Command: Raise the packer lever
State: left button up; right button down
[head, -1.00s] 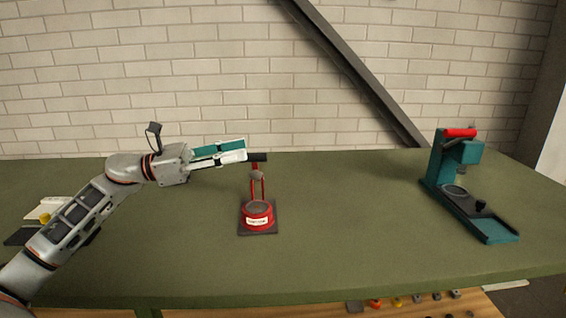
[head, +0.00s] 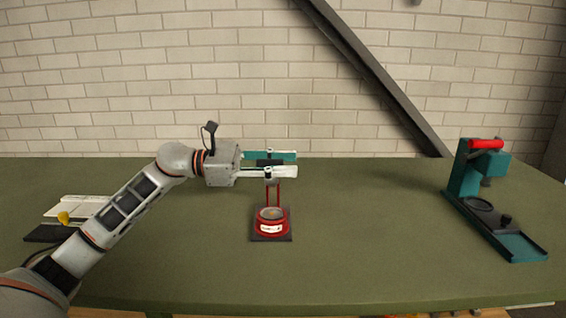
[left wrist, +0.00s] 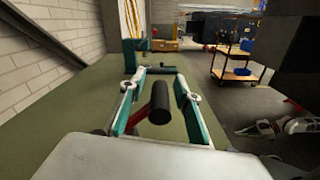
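The packer (head: 271,222) is a red round pot on a dark square plate, standing mid-table in the head view. Two thin red lever arms (head: 274,194) rise upright from it to a black handle (head: 264,162). My left gripper (head: 283,163) comes in from the left, with its fingers on either side of the handle. In the left wrist view the black handle (left wrist: 160,102) sits between the two open fingers of the gripper (left wrist: 162,76), with a gap on both sides. The lower finger hides part of the lever's top.
A teal press (head: 466,180) with a red handle stands on the right of the green table (head: 370,230). A white and black item with a yellow knob (head: 64,218) lies at the left, partly behind my arm. The table around the packer is clear.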

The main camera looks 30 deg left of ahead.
pick_arm(q)
grip_shut()
jog(key=shift+w, duration=0.1)
jog(key=shift+w+a+r+n, duration=0.25)
jog(key=shift+w+r+n, duration=0.15)
jog(key=shift+r+n, duration=0.15)
jog(key=w+a+r+n, duration=0.3)
jog(key=w+n, duration=0.2)
jog(key=w, duration=0.1)
jog(key=shift+a+r+p, duration=0.25)
jog(key=shift+a+p, duration=0.1)
jog(key=shift+a, duration=0.05)
jog(key=shift+w, duration=0.1)
